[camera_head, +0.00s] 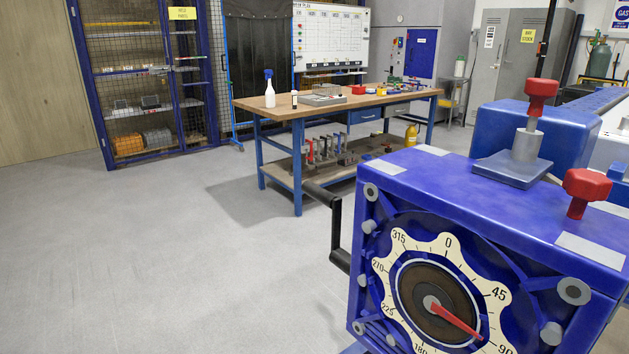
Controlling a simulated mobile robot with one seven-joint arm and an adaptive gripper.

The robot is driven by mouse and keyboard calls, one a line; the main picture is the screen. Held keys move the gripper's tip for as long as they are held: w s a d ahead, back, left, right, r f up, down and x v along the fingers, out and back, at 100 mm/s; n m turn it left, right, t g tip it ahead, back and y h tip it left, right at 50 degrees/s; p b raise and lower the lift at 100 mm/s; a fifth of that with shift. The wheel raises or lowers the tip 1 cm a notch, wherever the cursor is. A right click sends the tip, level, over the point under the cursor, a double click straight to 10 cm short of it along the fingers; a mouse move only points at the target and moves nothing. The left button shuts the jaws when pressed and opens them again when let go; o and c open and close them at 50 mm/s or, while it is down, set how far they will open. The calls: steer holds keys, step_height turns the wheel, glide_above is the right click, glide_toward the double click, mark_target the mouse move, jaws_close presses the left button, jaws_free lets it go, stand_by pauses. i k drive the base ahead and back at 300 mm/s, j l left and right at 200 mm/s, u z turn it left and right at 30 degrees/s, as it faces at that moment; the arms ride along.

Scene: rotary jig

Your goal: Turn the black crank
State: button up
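The black crank (336,230) sticks out from the left side of a blue rotary jig (480,205). Its grip points to the upper left, and its arm runs down to a shaft that goes in toward the jig's side. The jig's front has a cream dial (384,267) with degree marks. A red pointer (456,320) on the dial points to the lower right, close to the 90 mark. The lower part of the dial is cut off by the picture's bottom edge. My gripper is not in view, and nothing is seen touching the crank.
Two red knobs (541,90) (587,187) stand on top of the jig. A wooden workbench (340,107) with a spray bottle (269,93) and tools is behind the crank. Blue wire-mesh shelving (150,75) is at the back left. The grey floor left of the jig is clear.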

mark_target(339, 257)
steer(key=i+j+z, duration=0.2)
steer(key=i+j, duration=0.25)
steer(key=j, duration=0.2)
steer(key=i+j+z, duration=0.2)
steer(key=i+j, duration=0.15)
steer(key=j, duration=0.35)
steer(key=i+j+z, duration=0.1)
steer(key=j, duration=0.25)
steer(key=i+j+z, duration=0.1)
steer(key=i+j, duration=0.15)
steer(key=j, duration=0.15)
steer(key=i+j+z, duration=0.1)
steer(key=j, duration=0.25)
steer(key=i, duration=0.05)
